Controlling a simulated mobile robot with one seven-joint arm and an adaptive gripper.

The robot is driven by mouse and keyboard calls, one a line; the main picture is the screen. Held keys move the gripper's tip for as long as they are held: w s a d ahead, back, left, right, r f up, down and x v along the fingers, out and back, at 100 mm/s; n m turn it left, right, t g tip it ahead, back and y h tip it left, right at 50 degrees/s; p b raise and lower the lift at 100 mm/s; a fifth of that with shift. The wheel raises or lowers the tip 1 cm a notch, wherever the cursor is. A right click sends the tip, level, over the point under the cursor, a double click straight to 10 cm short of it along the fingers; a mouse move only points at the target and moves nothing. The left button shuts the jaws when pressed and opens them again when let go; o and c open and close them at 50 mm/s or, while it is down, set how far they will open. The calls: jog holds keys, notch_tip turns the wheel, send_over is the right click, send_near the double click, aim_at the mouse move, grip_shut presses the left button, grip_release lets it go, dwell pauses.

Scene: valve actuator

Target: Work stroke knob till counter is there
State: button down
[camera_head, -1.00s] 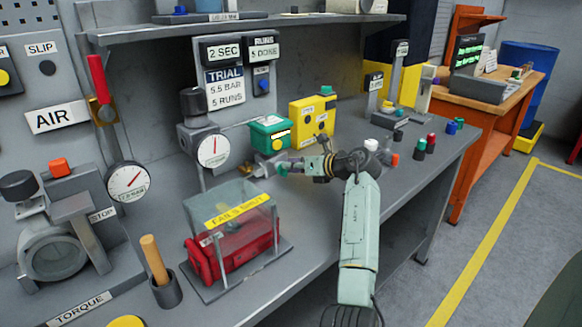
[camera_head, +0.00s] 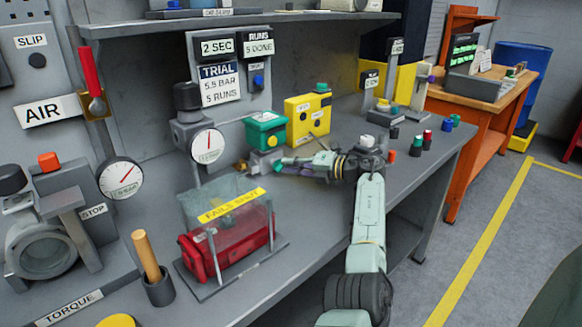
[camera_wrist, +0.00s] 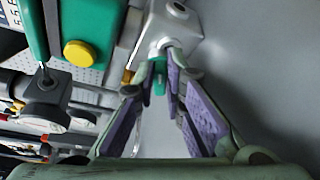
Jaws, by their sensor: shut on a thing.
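My gripper (camera_head: 280,164) reaches left across the bench, in front of the green box (camera_head: 266,131). In the wrist view its purple-padded fingers (camera_wrist: 164,70) are shut on a small green knob (camera_wrist: 159,84), at the end of a grey block (camera_wrist: 174,28). The fingers hide most of the knob, and I see no label on it. The counter (camera_head: 258,43) at the upper middle reads "RUNS 5 DONE". The trial card (camera_head: 221,84) reads 5.5 BAR, 5 RUNS. The card beside the counter (camera_head: 217,47) reads 2 SEC.
A clear-lidded case with a red body (camera_head: 228,244) stands at the front. A white-faced gauge (camera_head: 207,146) and a yellow box (camera_head: 307,117) are near my gripper. Small coloured pieces (camera_head: 427,138) stand to the right. A wooden-handled tool (camera_head: 147,256) stands in a cup.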

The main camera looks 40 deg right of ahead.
jog(key=shift+m, duration=0.3)
dwell(0.4)
jog(key=c, duration=1.7)
grip_release()
jog(key=shift+o, duration=0.2)
